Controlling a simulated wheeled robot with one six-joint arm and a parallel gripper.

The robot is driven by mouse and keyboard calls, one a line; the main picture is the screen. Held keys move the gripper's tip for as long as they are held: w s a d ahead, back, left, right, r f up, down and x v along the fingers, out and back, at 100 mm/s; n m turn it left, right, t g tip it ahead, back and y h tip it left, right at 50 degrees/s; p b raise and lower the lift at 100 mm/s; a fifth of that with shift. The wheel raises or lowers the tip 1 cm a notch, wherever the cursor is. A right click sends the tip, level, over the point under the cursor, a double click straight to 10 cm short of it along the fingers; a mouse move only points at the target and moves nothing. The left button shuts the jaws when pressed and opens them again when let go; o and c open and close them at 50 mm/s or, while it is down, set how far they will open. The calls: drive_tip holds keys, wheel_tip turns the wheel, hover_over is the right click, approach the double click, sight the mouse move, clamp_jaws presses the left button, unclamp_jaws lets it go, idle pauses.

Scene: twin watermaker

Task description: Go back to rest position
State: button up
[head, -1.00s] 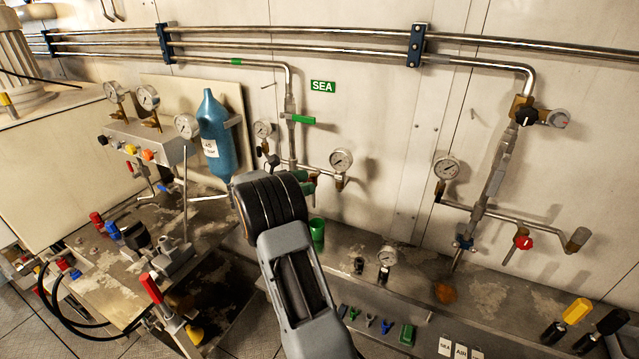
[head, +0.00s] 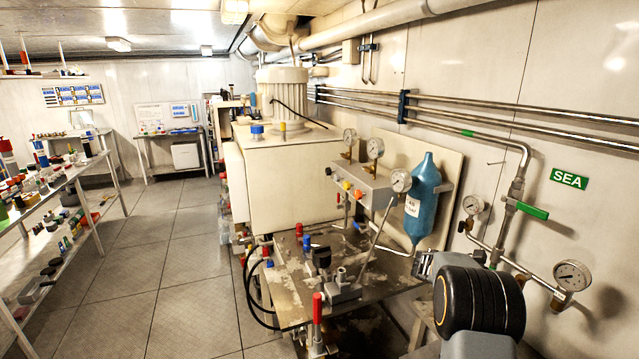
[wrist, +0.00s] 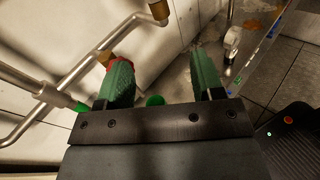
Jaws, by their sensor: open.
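My gripper (wrist: 162,75) shows in the wrist view as two green fingers spread wide apart, with nothing held between them. A small green round thing (wrist: 155,100) shows in the gap beyond the black finger mount and looks apart from the fingers. In the head view my arm (head: 480,305) is folded at the lower right, in front of the wall pipes. My fingers cannot be made out in that view.
A metal workbench (head: 285,285) with valves and hoses stands left of my arm. A blue bottle (head: 422,205) and gauges (head: 572,276) are close by. Steel pipes (wrist: 85,75) run near the left finger. The tiled floor (head: 165,270) at left is clear, beside a loaded shelf (head: 100,215).

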drive_tip(key=s+a+f+m+t+y, duration=0.3)
drive_tip(key=s+a+f+m+y, duration=0.35)
drive_tip(key=a, duration=0.35)
drive_tip(key=s+a+r+m+t+y, duration=0.1)
drive_tip(key=s+a+r+t+y, duration=0.1)
drive_tip(key=a, duration=0.5)
drive_tip(key=s+a+r+m+t+y, duration=0.2)
drive_tip(key=s+a+r+t+y, duration=0.1)
drive_tip(key=s+a, duration=0.2)
drive_tip(key=s+a+r+m+t+y, duration=0.2)
drive_tip(key=s+a+r+t+y, duration=0.1)
drive_tip(key=a, duration=0.6)
drive_tip(key=shift+s+t, duration=0.3)
drive_tip(key=shift+s, duration=0.05)
drive_tip(key=shift+d+r+y, duration=0.1)
drive_tip(key=shift+y, duration=0.15)
